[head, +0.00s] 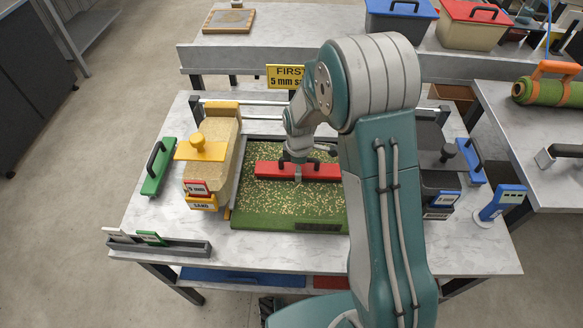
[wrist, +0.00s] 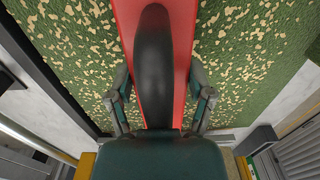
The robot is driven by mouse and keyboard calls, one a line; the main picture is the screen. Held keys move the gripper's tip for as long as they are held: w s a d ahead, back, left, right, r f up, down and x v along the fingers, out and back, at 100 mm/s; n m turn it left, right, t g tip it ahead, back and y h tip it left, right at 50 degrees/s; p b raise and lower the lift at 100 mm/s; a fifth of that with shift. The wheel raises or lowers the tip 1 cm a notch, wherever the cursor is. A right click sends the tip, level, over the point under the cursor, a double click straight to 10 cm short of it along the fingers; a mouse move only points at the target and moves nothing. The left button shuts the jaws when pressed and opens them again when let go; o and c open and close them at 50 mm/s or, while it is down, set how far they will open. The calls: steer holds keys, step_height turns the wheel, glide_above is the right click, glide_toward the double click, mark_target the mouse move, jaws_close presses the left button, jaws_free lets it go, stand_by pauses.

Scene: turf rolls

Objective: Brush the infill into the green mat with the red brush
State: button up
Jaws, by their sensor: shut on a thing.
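The green mat (head: 295,205) lies in a dark-rimmed tray in the middle of the table. Pale infill grains are scattered over the mat, both above and below the brush in the head view. The red brush (head: 268,170) lies across the mat, left to right, at or just above its surface. My gripper (head: 298,178) is over the brush's middle, partly hidden by my wrist. In the wrist view, the fingers of my gripper (wrist: 160,98) are shut on the black handle of the red brush (wrist: 183,30). My arm hides the mat's right side in the head view.
A sand hopper (head: 213,150) with a yellow knob stands left of the mat, beside a green-backed tool (head: 158,165). A blue-topped tool (head: 472,160) and a blue-and-white device (head: 500,203) stand at the right. A grey rack (head: 160,245) lies along the front left edge.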

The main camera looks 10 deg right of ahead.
steer(key=shift+s+d, duration=0.45)
steer(key=shift+d, duration=1.75)
steer(key=shift+s+d, duration=0.4)
steer(key=shift+d, duration=1.8)
steer(key=shift+s+d, duration=0.45)
steer(key=shift+d, duration=1.75)
steer(key=shift+w+a, duration=0.15)
steer(key=shift+a, duration=0.7)
steer(key=shift+w+a, duration=0.15)
steer(key=shift+a, duration=0.65)
steer(key=shift+s+d, duration=0.15)
steer(key=shift+d, duration=0.7)
steer(key=shift+s+d, duration=0.15)
steer(key=shift+d, duration=0.65)
steer(key=shift+a, duration=0.1)
